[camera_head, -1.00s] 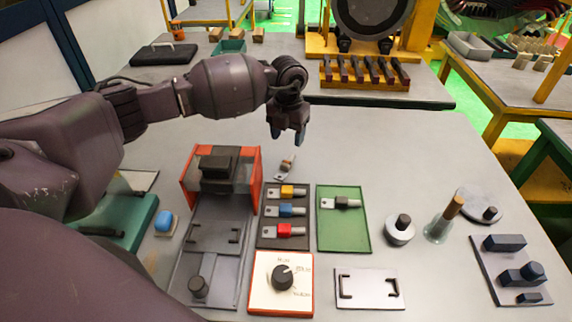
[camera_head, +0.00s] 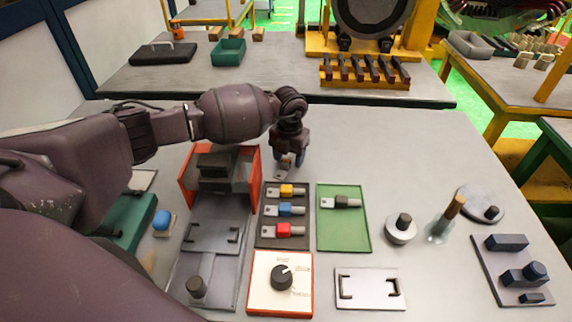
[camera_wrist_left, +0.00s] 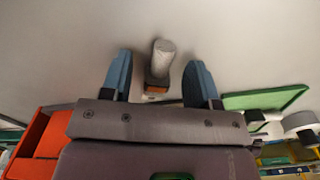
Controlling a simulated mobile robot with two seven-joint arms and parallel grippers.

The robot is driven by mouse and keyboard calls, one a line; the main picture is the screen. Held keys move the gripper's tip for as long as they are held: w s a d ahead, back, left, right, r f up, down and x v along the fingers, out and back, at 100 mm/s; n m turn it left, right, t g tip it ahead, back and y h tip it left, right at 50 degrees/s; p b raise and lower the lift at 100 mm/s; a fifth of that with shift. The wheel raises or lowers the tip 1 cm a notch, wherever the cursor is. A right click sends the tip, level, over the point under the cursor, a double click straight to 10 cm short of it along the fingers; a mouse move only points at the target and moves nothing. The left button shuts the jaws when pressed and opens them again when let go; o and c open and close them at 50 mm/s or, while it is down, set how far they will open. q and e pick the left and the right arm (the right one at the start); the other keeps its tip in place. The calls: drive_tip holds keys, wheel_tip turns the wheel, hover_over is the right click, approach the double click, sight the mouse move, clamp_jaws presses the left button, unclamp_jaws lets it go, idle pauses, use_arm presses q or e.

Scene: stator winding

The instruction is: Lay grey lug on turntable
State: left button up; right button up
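A lug with a grey cylindrical end and an orange-brown band (camera_wrist_left: 163,58) lies on the table, between the open fingers of my left gripper (camera_wrist_left: 160,62) in the left wrist view. In the head view my left gripper (camera_head: 291,163) is low over this lug (camera_head: 283,171) and partly hides it, just behind the tray of coloured lugs. I cannot tell whether the fingers touch it. A flat grey disc with a dark knob (camera_head: 477,199), which looks like the turntable, lies at the right with nothing else on it. My right gripper is out of view.
A dark tray (camera_head: 260,236) holds yellow, blue and red lugs. A green tray (camera_head: 342,234) beside it holds a dark lug. A red-sided fixture (camera_head: 187,190) stands left of the gripper. A white knobbed ring (camera_head: 401,236) and an upright wooden-handled tool (camera_head: 447,217) stand before the disc.

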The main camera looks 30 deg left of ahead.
use_arm(q)
clamp_jaws()
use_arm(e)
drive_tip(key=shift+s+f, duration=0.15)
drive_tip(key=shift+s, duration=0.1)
use_arm(q)
drive_tip(key=shift+r, duration=0.1)
